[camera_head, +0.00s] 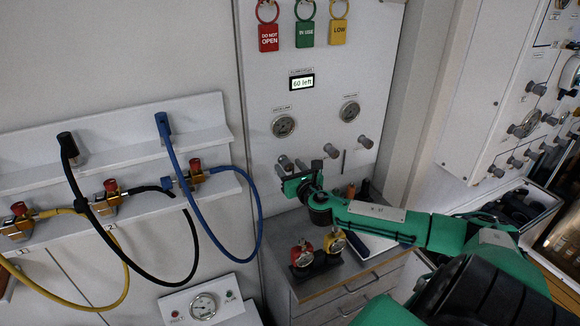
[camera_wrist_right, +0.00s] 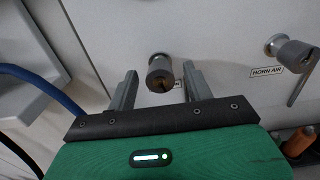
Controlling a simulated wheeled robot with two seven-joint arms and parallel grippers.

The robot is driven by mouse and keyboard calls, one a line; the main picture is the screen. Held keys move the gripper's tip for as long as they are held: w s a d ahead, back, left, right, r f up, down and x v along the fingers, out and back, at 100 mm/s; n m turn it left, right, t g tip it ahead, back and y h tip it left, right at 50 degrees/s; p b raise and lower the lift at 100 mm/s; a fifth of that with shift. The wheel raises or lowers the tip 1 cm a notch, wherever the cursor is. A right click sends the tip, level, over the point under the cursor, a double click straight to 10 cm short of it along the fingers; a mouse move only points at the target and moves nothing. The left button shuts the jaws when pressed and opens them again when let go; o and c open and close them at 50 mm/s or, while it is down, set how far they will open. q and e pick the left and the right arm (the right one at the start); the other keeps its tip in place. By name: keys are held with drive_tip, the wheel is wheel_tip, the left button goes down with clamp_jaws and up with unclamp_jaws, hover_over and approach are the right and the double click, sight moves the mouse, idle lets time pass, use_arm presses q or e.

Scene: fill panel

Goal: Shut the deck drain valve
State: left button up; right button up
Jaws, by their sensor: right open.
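A short grey valve knob (camera_wrist_right: 160,73) sticks out of the white panel in the right wrist view, with a dark slot in its end face. A label beside it is mostly hidden, so I cannot read whether it is the deck drain valve. My right gripper (camera_wrist_right: 158,88) is open, with one finger on each side of this knob and gaps showing on both sides. In the head view my right gripper (camera_head: 296,175) is at the lower left of the panel, at the row of grey knobs, partly covering it. My left gripper is not in view.
A second grey knob (camera_wrist_right: 292,50), labelled HORN AIR, is to the right, near a hanging lever. Gauges (camera_head: 283,126) and hanging tags (camera_head: 305,33) are above. A blue hose (camera_head: 190,185) loops at left. Red and yellow fittings (camera_head: 302,255) stand on the cabinet below.

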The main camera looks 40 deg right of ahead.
drive_tip(key=shift+w, duration=0.1)
drive_tip(key=c, duration=1)
